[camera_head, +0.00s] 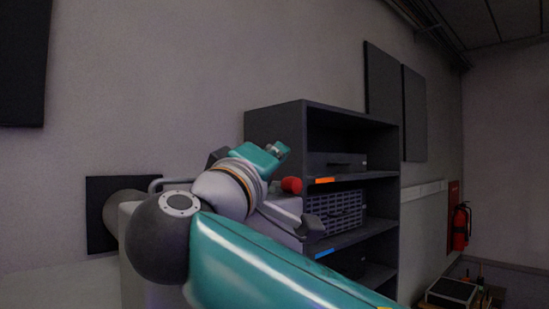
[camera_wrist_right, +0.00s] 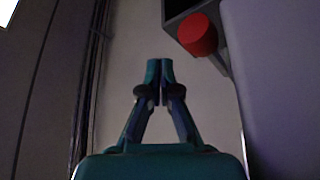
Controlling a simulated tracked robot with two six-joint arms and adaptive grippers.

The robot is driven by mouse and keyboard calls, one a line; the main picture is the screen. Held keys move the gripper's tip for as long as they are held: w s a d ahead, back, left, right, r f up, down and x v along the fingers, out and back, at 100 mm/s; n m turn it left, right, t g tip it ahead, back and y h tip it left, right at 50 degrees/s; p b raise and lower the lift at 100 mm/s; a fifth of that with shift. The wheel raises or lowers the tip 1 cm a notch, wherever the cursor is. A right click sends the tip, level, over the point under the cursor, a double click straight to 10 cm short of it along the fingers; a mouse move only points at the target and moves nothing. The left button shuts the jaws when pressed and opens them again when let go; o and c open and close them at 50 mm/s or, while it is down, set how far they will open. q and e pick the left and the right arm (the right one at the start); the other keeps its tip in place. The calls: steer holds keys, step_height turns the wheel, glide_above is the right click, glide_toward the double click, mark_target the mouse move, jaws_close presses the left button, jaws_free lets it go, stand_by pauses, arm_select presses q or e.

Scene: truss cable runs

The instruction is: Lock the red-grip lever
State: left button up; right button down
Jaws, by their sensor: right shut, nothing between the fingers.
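The red grip (camera_head: 291,185) of the lever shows just right of my right wrist in the head view. In the right wrist view the red grip (camera_wrist_right: 197,36) is a round red end on a short grey bar at the upper right. My right gripper (camera_wrist_right: 160,70) is shut with its fingertips together and nothing between them. It is left of the red grip and apart from it in that view. In the head view the right gripper (camera_head: 279,150) is above the red grip. My arm hides part of the grey housing and the lever. My left gripper is not in view.
A dark shelf unit (camera_head: 345,116) stands behind the arm, with a grey crate (camera_head: 335,208) on it. A large grey surface (camera_wrist_right: 275,80) fills the right side of the wrist view. A fire extinguisher (camera_head: 461,226) hangs at the far right.

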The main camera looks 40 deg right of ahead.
steer(key=shift+a, duration=0.1)
steer(key=v, duration=1.2)
steer(key=shift+w, duration=0.1)
